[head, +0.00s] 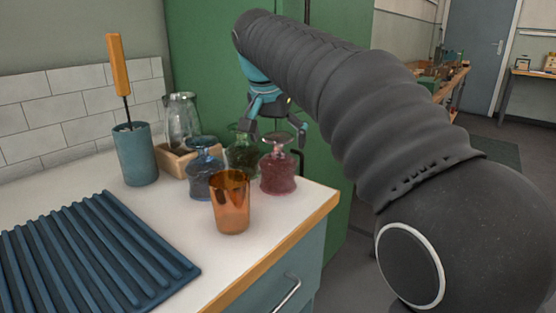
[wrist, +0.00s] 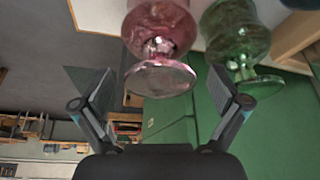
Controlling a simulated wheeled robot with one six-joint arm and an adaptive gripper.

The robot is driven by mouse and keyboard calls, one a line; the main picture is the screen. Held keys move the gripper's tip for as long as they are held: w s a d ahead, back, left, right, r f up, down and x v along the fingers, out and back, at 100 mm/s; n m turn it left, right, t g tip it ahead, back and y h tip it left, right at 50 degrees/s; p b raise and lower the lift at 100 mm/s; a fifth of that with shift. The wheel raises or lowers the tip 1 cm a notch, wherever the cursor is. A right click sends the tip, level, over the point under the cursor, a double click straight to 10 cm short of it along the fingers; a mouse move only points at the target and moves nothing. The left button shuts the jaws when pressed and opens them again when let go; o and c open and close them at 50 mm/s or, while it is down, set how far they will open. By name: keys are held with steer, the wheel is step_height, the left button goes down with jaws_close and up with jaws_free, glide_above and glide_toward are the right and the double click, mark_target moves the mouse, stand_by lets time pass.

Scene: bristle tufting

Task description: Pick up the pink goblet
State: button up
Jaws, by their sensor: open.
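The pink goblet (head: 278,173) stands on the white counter near its right edge, wide body down, with a narrow neck and a flat disc on top. My gripper (head: 275,126) is open and empty, at the goblet's top, with its fingers apart to either side in the picture. In the wrist view the goblet (wrist: 158,25) fills the top middle, and its disc lies in line with the gap between my open fingers (wrist: 160,95). I cannot tell whether the disc is between the fingertips in depth. No contact shows.
A green goblet (head: 241,158) stands close beside the pink one; it also shows in the wrist view (wrist: 237,30). A blue goblet (head: 203,178) and an orange cup (head: 231,208) stand left and in front. A wooden tray (head: 172,160) and glass jar (head: 183,118) are behind.

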steer(key=shift+r, duration=0.1)
steer(key=c, duration=1.6)
